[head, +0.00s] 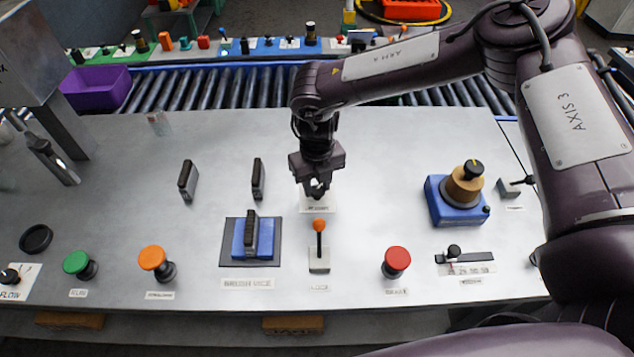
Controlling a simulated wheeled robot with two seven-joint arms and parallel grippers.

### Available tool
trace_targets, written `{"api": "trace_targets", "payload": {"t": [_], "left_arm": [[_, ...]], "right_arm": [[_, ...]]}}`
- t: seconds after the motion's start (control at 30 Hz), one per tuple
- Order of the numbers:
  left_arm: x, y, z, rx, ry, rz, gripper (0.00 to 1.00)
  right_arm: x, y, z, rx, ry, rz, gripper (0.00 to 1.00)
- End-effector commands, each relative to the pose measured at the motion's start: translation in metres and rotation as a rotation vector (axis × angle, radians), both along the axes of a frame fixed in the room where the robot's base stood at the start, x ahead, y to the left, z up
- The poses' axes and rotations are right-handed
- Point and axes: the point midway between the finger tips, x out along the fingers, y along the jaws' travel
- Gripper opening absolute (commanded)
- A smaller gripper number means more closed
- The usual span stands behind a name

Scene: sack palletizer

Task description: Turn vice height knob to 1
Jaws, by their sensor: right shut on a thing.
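My right gripper (317,187) points down over the middle of the grey panel (350,150). It is shut on a small dark knob, mostly hidden between its fingers. A white label plate (318,204) lies at the base of this knob. Its print is too small to read, so I cannot read the knob's setting or confirm its name. My left gripper is not in view.
An orange-tipped lever (318,238) stands just in front of my right gripper. Nearby are a blue block with a dark bar (251,236), two upright dark handles (188,180), a red button (396,261) and a blue-based knob (464,187). A roller conveyor (220,88) runs behind.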

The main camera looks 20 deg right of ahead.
Motion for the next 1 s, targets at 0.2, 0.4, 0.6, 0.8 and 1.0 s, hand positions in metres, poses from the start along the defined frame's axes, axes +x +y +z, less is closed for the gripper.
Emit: {"api": "trace_targets", "payload": {"t": [0.2, 0.4, 0.6, 0.8, 1.0], "left_arm": [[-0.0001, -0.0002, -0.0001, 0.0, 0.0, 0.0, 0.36], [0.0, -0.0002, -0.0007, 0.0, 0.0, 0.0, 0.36], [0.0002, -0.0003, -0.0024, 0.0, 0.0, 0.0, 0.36], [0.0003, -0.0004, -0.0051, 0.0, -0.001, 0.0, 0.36], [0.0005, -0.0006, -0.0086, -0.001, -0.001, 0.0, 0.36]], "right_arm": [[0.0003, -0.0003, 0.0003, 0.001, 0.0, 0.067, 0.09], [0.0009, -0.0002, 0.0007, 0.001, -0.001, 0.205, 0.09], [0.0006, 0.0002, 0.0002, 0.001, -0.001, 0.392, 0.09], [0.001, 0.0001, 0.0004, 0.001, -0.002, 0.581, 0.09], [0.0008, 0.0003, 0.0001, 0.001, -0.002, 0.771, 0.09]]}}
